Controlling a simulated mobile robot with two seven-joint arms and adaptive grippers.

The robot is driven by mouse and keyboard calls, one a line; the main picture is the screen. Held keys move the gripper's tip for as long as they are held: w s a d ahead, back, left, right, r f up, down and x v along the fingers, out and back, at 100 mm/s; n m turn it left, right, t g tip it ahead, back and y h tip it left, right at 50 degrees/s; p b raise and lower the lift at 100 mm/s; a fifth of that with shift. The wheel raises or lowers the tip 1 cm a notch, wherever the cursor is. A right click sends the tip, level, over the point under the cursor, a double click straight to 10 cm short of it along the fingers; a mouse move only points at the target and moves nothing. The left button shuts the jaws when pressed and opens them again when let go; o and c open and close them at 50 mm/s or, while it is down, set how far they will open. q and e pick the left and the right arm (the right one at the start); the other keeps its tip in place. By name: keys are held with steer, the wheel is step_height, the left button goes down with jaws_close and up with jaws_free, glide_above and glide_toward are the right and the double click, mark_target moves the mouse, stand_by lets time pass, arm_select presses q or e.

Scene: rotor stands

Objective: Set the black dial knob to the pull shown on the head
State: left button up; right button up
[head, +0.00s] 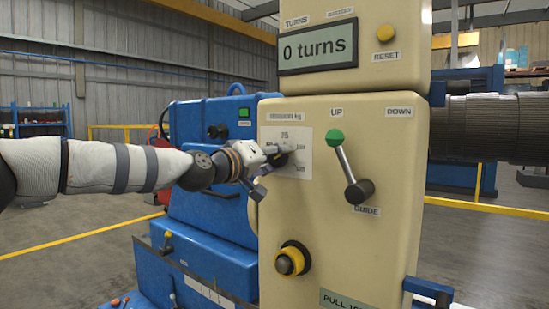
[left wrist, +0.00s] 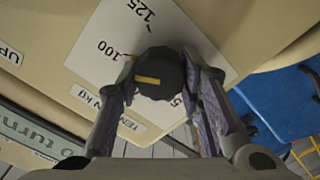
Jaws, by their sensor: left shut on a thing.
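My left gripper (head: 279,156) reaches the dial on the machine's cream front and hides most of it in the head view. In the left wrist view its two fingers close on either side of the black dial knob (left wrist: 168,66). The knob's yellow pointer mark points left in that view, on the side of the 100 label, seemingly a little short of the 100 tick. The white dial plate (left wrist: 185,18) shows 125 and 100; other numbers are partly hidden by the fingers. A pull plate (head: 347,300) on the machine head reads "PULL 10", its end cut off by the frame.
A lever (head: 350,165) with a green ball stands right of the dial, under UP and DOWN labels. The counter display (head: 318,47) reads 0 turns, beside a yellow RESET button (head: 385,33). My right gripper is out of view.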

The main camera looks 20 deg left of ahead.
arm_select(q)
steer(key=shift+f, duration=0.15)
steer(key=o, duration=1.2)
steer(key=shift+d, duration=0.1)
steer(key=shift+c, duration=0.2)
